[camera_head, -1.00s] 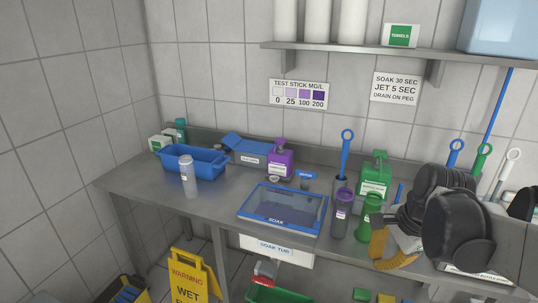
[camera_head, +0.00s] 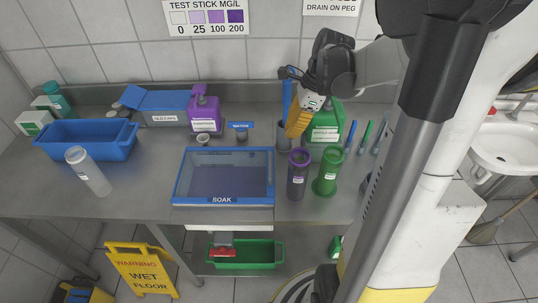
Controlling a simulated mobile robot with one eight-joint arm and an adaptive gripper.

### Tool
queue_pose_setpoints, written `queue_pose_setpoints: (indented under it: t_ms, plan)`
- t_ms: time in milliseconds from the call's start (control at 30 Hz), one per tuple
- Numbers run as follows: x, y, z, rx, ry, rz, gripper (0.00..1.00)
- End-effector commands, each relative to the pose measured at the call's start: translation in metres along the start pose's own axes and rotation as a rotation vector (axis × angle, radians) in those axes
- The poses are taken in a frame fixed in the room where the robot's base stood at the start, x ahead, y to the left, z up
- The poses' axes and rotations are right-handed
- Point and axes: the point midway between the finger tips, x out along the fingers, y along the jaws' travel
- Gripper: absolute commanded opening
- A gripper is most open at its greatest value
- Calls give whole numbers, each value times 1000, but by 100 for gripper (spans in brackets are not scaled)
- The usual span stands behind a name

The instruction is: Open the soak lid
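The soak lid (camera_head: 226,174) is a clear panel in a blue frame, marked SOAK on its front edge. It lies flat and shut over the dark soak tub in the steel counter.
Purple (camera_head: 298,175) and green (camera_head: 327,172) bottles stand close to the lid's right side. A purple jug (camera_head: 205,112) and small cups are behind it. A blue bin (camera_head: 85,140) and clear bottle (camera_head: 88,172) are left. The counter in front of the lid is a narrow strip.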

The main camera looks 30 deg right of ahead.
Motion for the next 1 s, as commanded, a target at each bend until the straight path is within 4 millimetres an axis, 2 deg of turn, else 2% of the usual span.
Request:
queue_pose_setpoints:
  t_ms: [600, 833, 1000]
  plan:
    - [49, 0, -16, 6, -1, 1, 0]
    - [61, -1, -17, 5, -1, 1, 0]
    - [89, -1, -17, 5, -1, 1, 0]
